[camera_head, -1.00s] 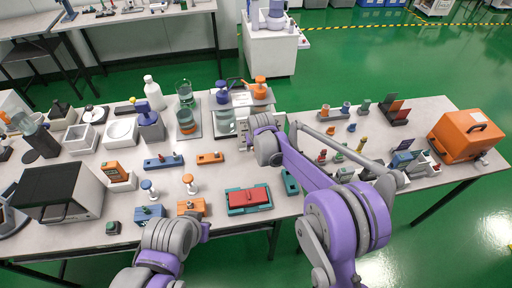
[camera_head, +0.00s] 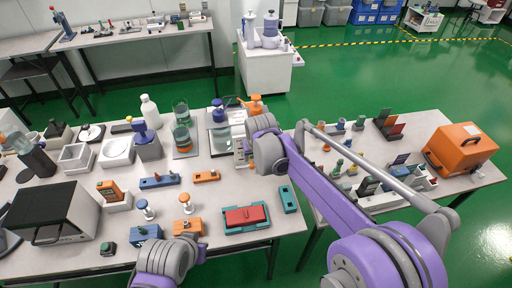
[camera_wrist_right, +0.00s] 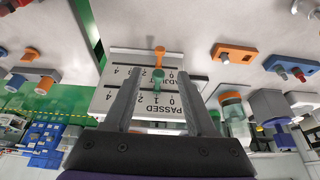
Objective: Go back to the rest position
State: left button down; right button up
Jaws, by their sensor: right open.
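My right gripper (camera_wrist_right: 162,95) is open in the right wrist view, its two dark fingers apart with nothing gripped. Beyond them, seen upside down, is a white panel (camera_wrist_right: 118,72) marked PASSED and ADJUST, with an orange peg (camera_wrist_right: 159,58) and a green peg (camera_wrist_right: 157,80) in line with the gap. In the head view my right forearm reaches over the table (camera_head: 232,170), and its wrist hides the gripper and most of the panel. My left arm shows only at the bottom edge, and its gripper is not in view.
A teal tray with a red block (camera_head: 246,216), a black-fronted box (camera_head: 55,214), a white bottle (camera_head: 151,112) and glass vessels (camera_head: 181,115) stand on the left table. An orange case (camera_head: 460,148) stands on the right table.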

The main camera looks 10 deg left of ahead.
jog(key=s+d+r+m, duration=0.1)
jog(key=s+d+r, duration=0.2)
jog(key=s+d, duration=0.35)
jog(key=s+d+r+m, duration=0.1)
jog(key=s+d+r, duration=0.2)
jog(key=s+d, duration=0.35)
jog(key=s+d+f, duration=0.2)
jog(key=s+d, duration=0.4)
jog(key=s, duration=0.3)
jog(key=s+d+f+m+t+h, duration=0.1)
jog(key=s+d+f, duration=0.2)
jog(key=s+d, duration=0.3)
jog(key=s, duration=0.2)
jog(key=shift+s+m+p, duration=0.3)
jog(key=shift+s+p, duration=0.1)
dwell(0.9)
